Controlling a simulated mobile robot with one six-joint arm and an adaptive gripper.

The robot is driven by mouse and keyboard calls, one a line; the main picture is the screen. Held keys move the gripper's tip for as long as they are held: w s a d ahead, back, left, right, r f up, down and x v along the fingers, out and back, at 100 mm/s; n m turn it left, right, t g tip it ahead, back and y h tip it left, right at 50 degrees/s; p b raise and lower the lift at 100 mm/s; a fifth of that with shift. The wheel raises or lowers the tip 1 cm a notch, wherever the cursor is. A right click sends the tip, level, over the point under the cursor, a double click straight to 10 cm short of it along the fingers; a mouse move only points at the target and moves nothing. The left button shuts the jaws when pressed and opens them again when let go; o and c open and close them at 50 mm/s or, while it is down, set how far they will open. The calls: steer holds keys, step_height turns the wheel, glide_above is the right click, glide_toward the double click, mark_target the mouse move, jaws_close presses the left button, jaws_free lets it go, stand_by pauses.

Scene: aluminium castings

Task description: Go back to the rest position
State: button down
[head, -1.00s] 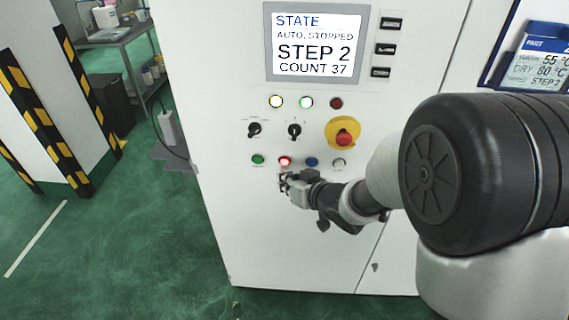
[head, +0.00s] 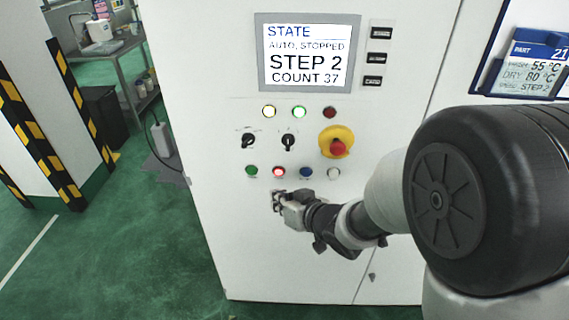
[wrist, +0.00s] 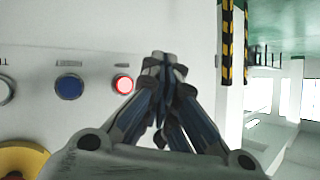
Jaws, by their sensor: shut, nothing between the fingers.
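My gripper (head: 278,202) is shut and empty in front of the white control cabinet (head: 240,250), just below the row of push buttons. Its closed fingertips also show in the wrist view (wrist: 162,62). The lit red button (head: 278,171) is just above the fingertips, apart from them in the head view. In the wrist view the red button (wrist: 123,84) shows left of the fingers, with the blue button (wrist: 69,86) further left. My arm reaches in from the right.
The screen (head: 308,53) reads "AUTO, STOPPED, STEP 2, COUNT 37". A red emergency stop (head: 338,148) on a yellow base and two black selector switches are above the buttons. A striped post (head: 70,110) stands left. Green floor (head: 110,260) is clear at lower left.

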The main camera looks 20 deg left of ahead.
steer(key=w+d+r+m+t+h, duration=0.2)
steer(key=d+r+h, duration=0.25)
steer(key=d, duration=0.55)
steer(key=s+d+r+m+h, duration=0.2)
steer(key=s+d+r, duration=0.1)
steer(key=d, duration=0.4)
steer(key=s+d+r+m+h, duration=0.1)
steer(key=s+d+r+h, duration=0.2)
steer(key=d, duration=0.4)
steer(key=s+d+m+g, duration=0.1)
steer(key=s+d+g, duration=0.1)
steer(key=s, duration=0.8)
steer(key=s+d+m+g, duration=0.1)
steer(key=s+d+g, duration=0.2)
steer(key=s, duration=0.8)
steer(key=shift+s+d+m, duration=0.3)
steer(key=shift+d, duration=0.4)
steer(key=c, duration=2.3)
jaws_free()
